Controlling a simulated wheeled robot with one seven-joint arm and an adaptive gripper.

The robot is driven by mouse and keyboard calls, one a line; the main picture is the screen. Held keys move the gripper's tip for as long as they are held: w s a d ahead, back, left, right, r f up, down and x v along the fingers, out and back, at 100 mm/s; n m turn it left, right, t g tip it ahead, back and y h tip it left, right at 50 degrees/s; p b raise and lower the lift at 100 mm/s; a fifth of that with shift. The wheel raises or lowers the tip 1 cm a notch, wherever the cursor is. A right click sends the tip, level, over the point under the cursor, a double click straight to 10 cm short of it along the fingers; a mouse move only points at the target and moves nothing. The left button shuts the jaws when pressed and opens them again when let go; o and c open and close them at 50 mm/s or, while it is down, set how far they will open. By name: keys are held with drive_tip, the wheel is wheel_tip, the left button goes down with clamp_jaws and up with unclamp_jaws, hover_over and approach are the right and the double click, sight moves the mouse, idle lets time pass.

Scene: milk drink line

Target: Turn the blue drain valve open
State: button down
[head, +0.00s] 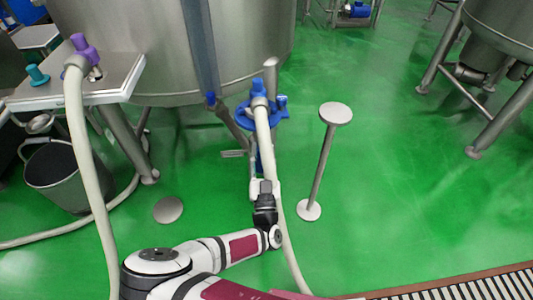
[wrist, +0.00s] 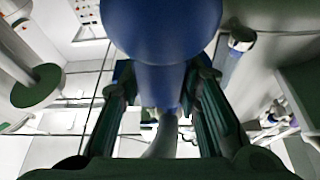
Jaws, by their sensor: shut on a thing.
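The blue drain valve (head: 270,117) sits under the big steel tank, with a pale hose (head: 266,140) running down in front of it. A blue part hangs below it, partly hidden by the hose. My gripper (head: 262,180) reaches up to this part from below, close beside the hose. In the wrist view, my gripper's dark green fingers (wrist: 162,78) stand on both sides of a blue cylinder below a wide round blue body (wrist: 160,25). The gripper is shut on this blue part, apparently the valve's handle. The exact contact and the valve's turn position are hard to see.
A steel post with a round top (head: 336,113) stands right of my gripper. The steel tank (head: 170,45) and its legs are behind. A bucket (head: 65,180) and a side table (head: 85,90) are at left.

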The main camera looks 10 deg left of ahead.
drive_tip(key=shift+s+a+n+y, duration=0.15)
drive_tip(key=shift+a+n+y, duration=0.2)
drive_tip(key=shift+n, duration=0.45)
drive_tip(key=shift+y, duration=0.25)
drive_tip(key=c, duration=1.2)
unclamp_jaws()
drive_tip(key=shift+o, duration=0.2)
drive_tip(key=v, duration=0.7)
drive_tip(key=shift+s, duration=0.25)
